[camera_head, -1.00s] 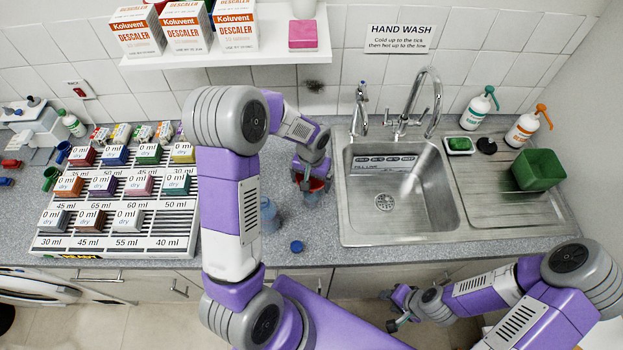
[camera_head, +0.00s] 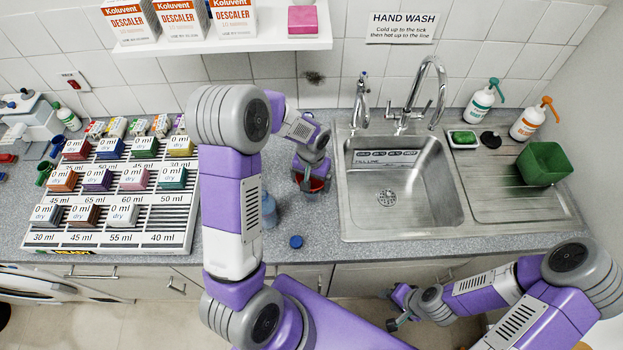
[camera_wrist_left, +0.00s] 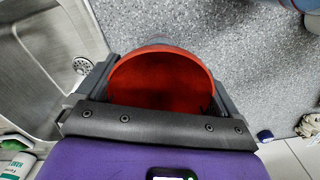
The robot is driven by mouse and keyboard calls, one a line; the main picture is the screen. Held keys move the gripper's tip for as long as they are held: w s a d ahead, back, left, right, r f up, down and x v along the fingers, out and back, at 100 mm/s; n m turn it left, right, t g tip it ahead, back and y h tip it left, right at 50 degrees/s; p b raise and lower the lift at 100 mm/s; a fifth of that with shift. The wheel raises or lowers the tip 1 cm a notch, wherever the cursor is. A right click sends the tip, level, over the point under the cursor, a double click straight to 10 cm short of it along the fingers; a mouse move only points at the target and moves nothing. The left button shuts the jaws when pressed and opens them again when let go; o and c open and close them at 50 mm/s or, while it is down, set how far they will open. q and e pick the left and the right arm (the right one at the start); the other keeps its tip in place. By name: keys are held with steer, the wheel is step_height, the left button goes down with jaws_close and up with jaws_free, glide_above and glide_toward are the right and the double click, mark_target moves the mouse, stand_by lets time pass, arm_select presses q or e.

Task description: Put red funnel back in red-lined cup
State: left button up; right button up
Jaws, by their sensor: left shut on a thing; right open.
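My left gripper (camera_head: 309,177) reaches down over the counter just left of the sink, its jaws shut on the red funnel (camera_head: 318,185). In the left wrist view, the funnel (camera_wrist_left: 160,82) shows as a round red bowl between the two fingers of the gripper (camera_wrist_left: 160,90). A small greyish piece shows beyond its far rim; the wrist hides most below. I cannot tell whether the red-lined cup is under the funnel. A blue-grey vessel (camera_head: 269,210) stands to the left, partly behind my left arm. My right gripper (camera_head: 392,306) is open and empty, in front of the counter.
A blue cap (camera_head: 296,242) lies near the counter's front edge. The sink (camera_head: 400,205) is to the right, with a green tub (camera_head: 543,164) on its drainboard. A slatted rack (camera_head: 110,238) with several labelled blocks fills the left. A shelf (camera_head: 235,45) hangs above.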

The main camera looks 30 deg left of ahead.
arm_select(q)
steer(key=shift+f+b, duration=0.9)
steer(key=shift+f, duration=0.25)
steer(key=o, duration=0.6)
steer(key=shift+o, duration=0.2)
step_height(320, 180, up, 8)
steer(key=shift+f, duration=0.2)
